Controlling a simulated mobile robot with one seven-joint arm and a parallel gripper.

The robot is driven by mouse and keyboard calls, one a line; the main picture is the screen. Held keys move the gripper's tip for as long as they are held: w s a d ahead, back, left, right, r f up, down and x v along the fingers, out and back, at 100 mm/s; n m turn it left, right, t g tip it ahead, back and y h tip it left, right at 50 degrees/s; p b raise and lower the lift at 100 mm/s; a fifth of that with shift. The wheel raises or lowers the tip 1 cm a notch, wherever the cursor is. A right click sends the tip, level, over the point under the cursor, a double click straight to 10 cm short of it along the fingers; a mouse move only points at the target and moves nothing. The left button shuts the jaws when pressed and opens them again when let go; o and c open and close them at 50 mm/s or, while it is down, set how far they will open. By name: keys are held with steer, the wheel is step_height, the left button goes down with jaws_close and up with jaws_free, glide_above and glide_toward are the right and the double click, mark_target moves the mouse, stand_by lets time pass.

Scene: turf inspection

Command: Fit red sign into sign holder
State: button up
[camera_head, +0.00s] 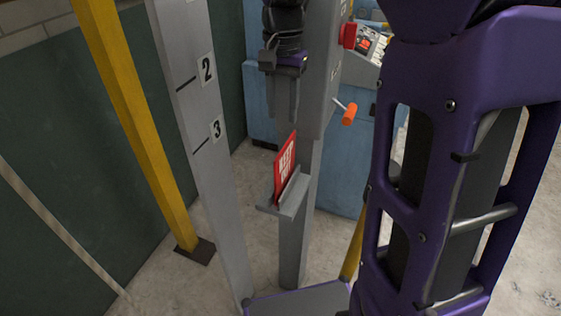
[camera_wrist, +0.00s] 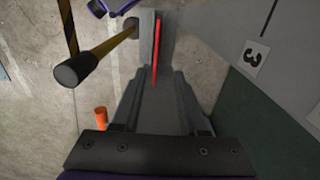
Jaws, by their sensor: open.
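The red sign (camera_head: 285,168) has white lettering and stands upright at the grey sign holder (camera_head: 290,202), a ledge on a grey post. Its lower edge is hidden behind the holder's front lip, so I cannot tell how deep it sits. My gripper (camera_head: 285,118) is open, pointing down just above the sign, with nothing held. In the wrist view the sign (camera_wrist: 156,50) shows edge-on as a thin red strip, in line with the gap between my fingers (camera_wrist: 157,82). The holder (camera_wrist: 144,28) shows beyond the fingertips.
A grey scale post (camera_head: 205,140) marked 2 and 3 stands left of the holder, with a yellow post (camera_head: 135,120) farther left. An orange-handled crank (camera_head: 349,114) sticks out at right. Blue equipment (camera_head: 345,165) stands behind. In the wrist view, a black-ended yellow bar (camera_wrist: 95,55) lies left of the holder.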

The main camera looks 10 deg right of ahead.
mark_target(285, 160)
steer(key=shift+s+d+f+b, duration=0.1)
steer(key=shift+f+b, duration=0.1)
steer(key=shift+f, duration=2.2)
steer(key=shift+s+d+f+b, duration=0.1)
steer(key=shift+f+b, duration=0.05)
steer(key=shift+f, duration=2.25)
steer(key=shift+s+d+f+b, duration=0.1)
steer(key=shift+f+b, duration=0.1)
steer(key=shift+f, duration=2.2)
steer(key=shift+c, duration=0.3)
jaws_close()
